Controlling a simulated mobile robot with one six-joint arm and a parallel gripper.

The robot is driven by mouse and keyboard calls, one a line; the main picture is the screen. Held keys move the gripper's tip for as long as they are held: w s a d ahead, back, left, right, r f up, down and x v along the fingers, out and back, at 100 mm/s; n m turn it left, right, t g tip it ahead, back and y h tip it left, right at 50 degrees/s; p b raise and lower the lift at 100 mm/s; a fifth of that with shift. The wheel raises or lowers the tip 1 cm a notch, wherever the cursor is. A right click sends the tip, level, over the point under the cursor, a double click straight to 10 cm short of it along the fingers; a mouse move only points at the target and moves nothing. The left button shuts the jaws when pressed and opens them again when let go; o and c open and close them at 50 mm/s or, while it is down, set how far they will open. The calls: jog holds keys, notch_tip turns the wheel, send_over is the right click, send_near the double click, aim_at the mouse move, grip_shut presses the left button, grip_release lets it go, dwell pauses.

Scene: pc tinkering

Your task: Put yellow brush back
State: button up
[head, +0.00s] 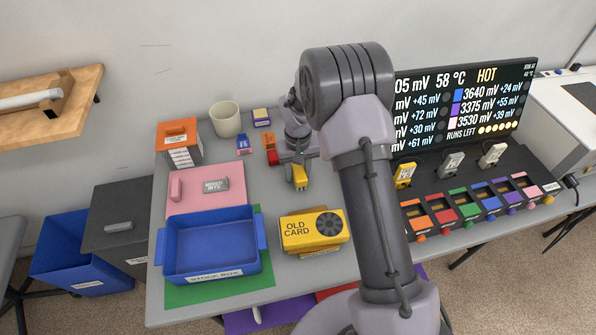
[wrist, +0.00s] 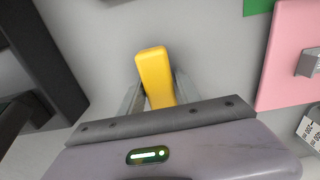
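The yellow brush shows as a plain yellow block (head: 299,176) just beneath my gripper (head: 298,162), over the grey table. In the wrist view the yellow brush (wrist: 153,70) stands between the two grey fingers of my gripper (wrist: 158,88), slightly tilted. The fingers lie close along both its sides and appear shut on it. Its lower end, and any bristles, are hidden. I cannot tell whether it touches the table.
A blue stock box (head: 211,247) stands on a green mat (head: 190,294), beside a pink mat (head: 233,176). A yellow old card box (head: 313,230) lies in front. A cream cup (head: 226,119) stands behind. Coloured slots (head: 440,213) line the right.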

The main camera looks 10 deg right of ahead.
aim_at(298, 168)
jog(key=o, duration=0.6)
notch_tip(298, 168, up, 8)
jog(key=p, duration=0.6)
jog(key=shift+r, duration=0.1)
